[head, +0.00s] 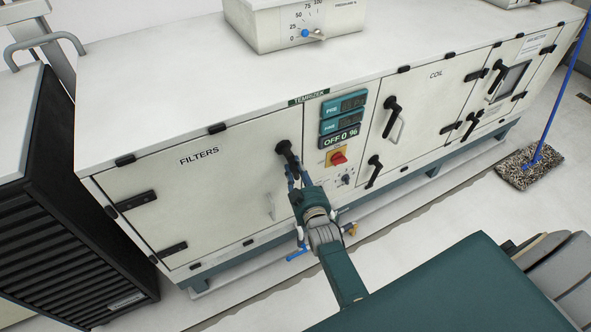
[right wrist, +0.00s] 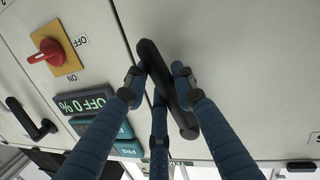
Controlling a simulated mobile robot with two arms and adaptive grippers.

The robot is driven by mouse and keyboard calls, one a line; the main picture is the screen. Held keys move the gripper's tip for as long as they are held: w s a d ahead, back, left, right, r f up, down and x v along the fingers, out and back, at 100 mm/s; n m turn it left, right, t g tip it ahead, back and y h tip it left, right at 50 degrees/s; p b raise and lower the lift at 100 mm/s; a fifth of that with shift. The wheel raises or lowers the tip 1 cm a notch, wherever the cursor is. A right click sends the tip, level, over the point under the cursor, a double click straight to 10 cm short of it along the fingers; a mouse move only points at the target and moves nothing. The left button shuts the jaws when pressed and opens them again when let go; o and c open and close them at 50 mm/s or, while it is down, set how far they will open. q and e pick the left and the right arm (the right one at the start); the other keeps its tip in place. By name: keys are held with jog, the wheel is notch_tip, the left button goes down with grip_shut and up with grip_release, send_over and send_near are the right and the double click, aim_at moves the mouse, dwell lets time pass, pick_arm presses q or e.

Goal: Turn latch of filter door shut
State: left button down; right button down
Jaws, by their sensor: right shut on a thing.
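The filter door (head: 205,195), labelled FILTERS, looks flush with the front of the long white unit in the head view. Its black latch (head: 287,151) is at the door's upper right edge. My right gripper (head: 293,176) reaches it from the front. In the right wrist view my right gripper (right wrist: 160,80) has its blue fingers closed around the black latch handle (right wrist: 170,90), which lies slantwise in the picture beside the door seam. The fingers hide part of the latch. My left gripper is in neither view.
A control panel with a red switch (head: 338,158) is just right of the latch. The coil door (head: 425,105) has its own black latches. A black louvred unit (head: 65,200) stands at left, and a mop (head: 531,165) stands on the floor at right.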

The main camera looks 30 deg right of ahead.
jog(key=c, duration=1.4)
grip_release()
jog(key=shift+s, duration=0.1)
jog(key=v, duration=1.1)
jog(key=shift+s, duration=0.4)
